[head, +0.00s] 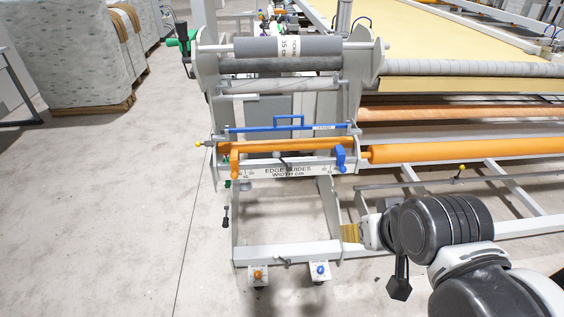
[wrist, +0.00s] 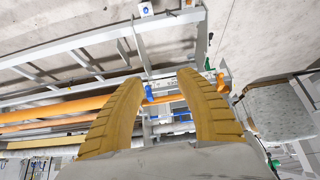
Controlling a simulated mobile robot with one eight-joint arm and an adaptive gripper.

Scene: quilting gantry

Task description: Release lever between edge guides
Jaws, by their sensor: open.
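The white bar lettered "EDGE GUIDES WIDTH CM" (head: 288,171) crosses the front of the machine's end frame in the head view. The orange edge guide (head: 234,161) is at its left and the blue edge guide (head: 341,158) at its right. Between them a small lever with a dark knob (head: 279,155) sits at the bar. My gripper (head: 349,232) is below and right of the bar, apart from it. In the wrist view my gripper (wrist: 162,80) has its tan fingers spread and empty. The blue guide (wrist: 148,92) shows between them; the lever cannot be made out there.
A blue handled bar (head: 288,127) and an orange roller (head: 290,144) run just above the guides. A long orange roller (head: 460,149) extends right. Open floor lies left.

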